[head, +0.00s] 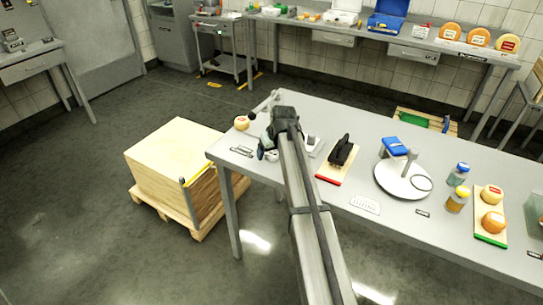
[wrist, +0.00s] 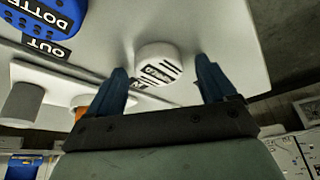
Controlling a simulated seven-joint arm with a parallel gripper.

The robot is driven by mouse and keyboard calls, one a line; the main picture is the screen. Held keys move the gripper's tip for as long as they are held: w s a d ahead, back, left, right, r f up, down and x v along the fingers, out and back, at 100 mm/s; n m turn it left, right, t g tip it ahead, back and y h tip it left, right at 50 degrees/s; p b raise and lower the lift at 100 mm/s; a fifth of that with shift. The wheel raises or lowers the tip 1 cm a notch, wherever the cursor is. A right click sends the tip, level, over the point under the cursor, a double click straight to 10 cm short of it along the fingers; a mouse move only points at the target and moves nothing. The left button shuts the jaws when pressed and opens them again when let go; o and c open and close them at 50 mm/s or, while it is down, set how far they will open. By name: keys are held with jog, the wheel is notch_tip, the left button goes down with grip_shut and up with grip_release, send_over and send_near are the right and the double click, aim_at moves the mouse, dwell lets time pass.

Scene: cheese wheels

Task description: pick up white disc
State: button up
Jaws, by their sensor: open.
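The white disc (wrist: 158,60) shows in the wrist view, lying on the light tabletop with dark lettering on it. My gripper (wrist: 161,72) is open, with its two blue fingers spread on either side of the disc in the picture. I see no contact between the fingers and the disc, and the space between the fingers holds nothing. In the head view my gripper (head: 272,140) is over the far left part of the table (head: 325,110). The arm and gripper hide part of that area, and I cannot clearly pick out the disc there.
A blue lettered disc (wrist: 42,14) and an OUT label (wrist: 46,46) are near the white disc. A cream-orange wheel (head: 242,123) sits at the table's left edge. A red-edged board (head: 337,170) with a black tool and a round white plate (head: 402,186) stand to the right.

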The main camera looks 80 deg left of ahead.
jog(key=c, duration=1.1)
